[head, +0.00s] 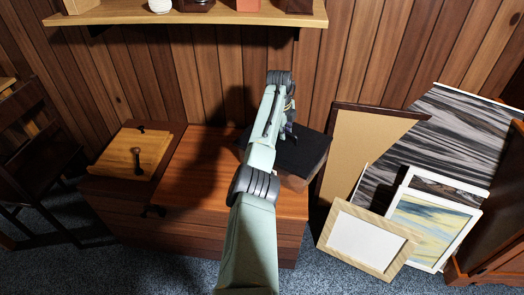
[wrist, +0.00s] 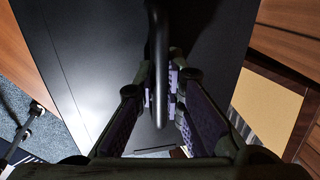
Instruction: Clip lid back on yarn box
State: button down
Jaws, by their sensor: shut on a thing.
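My gripper (head: 289,131) is at the lid's far left part, partly hidden by my arm. In the wrist view the lid (wrist: 95,55) fills much of the picture, and its black bar handle (wrist: 157,60) runs between the fingers of my gripper (wrist: 170,92), which are shut on it. Whether the lid touches the box rim all round cannot be told.
The low wooden chest (head: 190,165) bears a light wooden panel (head: 132,153) with dark knobs at left. A shelf (head: 200,18) hangs above on the paneled wall. Picture frames (head: 368,237) lean at right, close to the box. A dark chair (head: 30,145) stands far left.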

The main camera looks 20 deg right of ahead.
jog(key=shift+s+d+f, duration=0.1)
jog(key=shift+s+d, duration=0.1)
jog(key=shift+d, duration=0.15)
jog(key=c, duration=1.9)
grip_release()
jog(key=shift+d, duration=0.15)
jog(key=o, duration=0.3)
jog(key=shift+w+a, duration=0.1)
jog(key=shift+a, duration=0.15)
jog(key=shift+o, duration=0.2)
jog(key=o, duration=0.4)
jog(key=shift+a, duration=0.1)
jog(key=shift+o, duration=0.2)
jog(key=shift+r, duration=0.2)
jog(key=shift+w+d+p+v, duration=0.1)
jog(key=shift+p+v, duration=0.45)
jog(key=shift+v, duration=0.15)
jog(key=shift+w+d+p+v, duration=0.1)
jog(key=shift+d+p+v, duration=0.05)
jog(key=shift+p+v, duration=0.55)
jog(key=shift+w+d+p+v, duration=0.15)
jog(key=shift+p+v, duration=0.3)
jog(key=shift+v, duration=0.3)
jog(key=shift+d+v, duration=0.2)
jog(key=shift+v, duration=1.05)
